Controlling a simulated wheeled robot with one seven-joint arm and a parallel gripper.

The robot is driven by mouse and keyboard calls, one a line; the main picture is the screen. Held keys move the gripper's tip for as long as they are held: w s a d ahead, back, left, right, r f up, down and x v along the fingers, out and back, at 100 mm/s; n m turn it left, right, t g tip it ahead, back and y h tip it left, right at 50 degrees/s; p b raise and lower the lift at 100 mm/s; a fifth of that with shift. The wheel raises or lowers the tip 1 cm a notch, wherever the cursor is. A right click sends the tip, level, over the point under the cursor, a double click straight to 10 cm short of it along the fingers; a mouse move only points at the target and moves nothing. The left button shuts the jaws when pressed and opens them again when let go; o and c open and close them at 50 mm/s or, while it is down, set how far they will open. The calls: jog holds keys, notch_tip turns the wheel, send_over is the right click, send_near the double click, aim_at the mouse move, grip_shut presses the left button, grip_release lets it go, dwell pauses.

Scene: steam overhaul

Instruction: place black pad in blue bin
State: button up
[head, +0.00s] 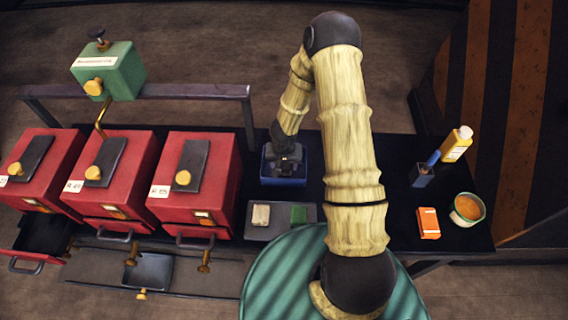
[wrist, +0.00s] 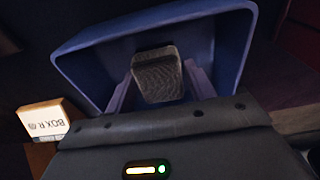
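The black pad (wrist: 158,75) is a dark, textured block in the wrist view. It sits between the two pale fingers of my gripper (wrist: 158,72), with no clear gap on either side, so the gripper looks shut on it. The blue bin (wrist: 232,50) surrounds the pad and fingertips in the wrist view. Whether the pad touches the bin floor cannot be told. In the head view the blue bin (head: 268,178) stands on the dark bench, and my gripper (head: 287,168) points down into it. The pad cannot be made out there.
Red boxes (head: 192,208) stand left of the bin; one drawer (head: 42,236) is open at far left. A grey tray (head: 278,230) with a pale block and green pad lies in front. A yellow bottle (head: 456,145), dark cup, orange box and bowl (head: 467,208) are at right.

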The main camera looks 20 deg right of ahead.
jog(key=shift+o, duration=0.9)
notch_tip(320, 180, up, 12)
jog(key=s+p, duration=0.1)
jog(key=p, duration=0.6)
jog(key=shift+s+a+r, duration=0.15)
jog(key=shift+s+a, duration=0.05)
jog(key=shift+a, duration=0.05)
notch_tip(320, 180, up, 8)
jog(key=f+n+t, duration=0.1)
jog(key=t, duration=0.1)
send_over(284, 167)
jog(key=w+a, duration=0.1)
jog(key=s+a+r+n+y, duration=0.1)
jog(key=s+r+y, duration=0.15)
jog(key=r, duration=0.55)
jog(key=s+d+r+n+h, duration=0.1)
jog(key=s+d+r+h, duration=0.1)
jog(key=s+r, duration=0.5)
jog(key=s, duration=0.4)
jog(key=shift+s+d+r+n+g, duration=0.3)
jog(key=shift+r+g, duration=0.05)
jog(key=shift+g, duration=0.05)
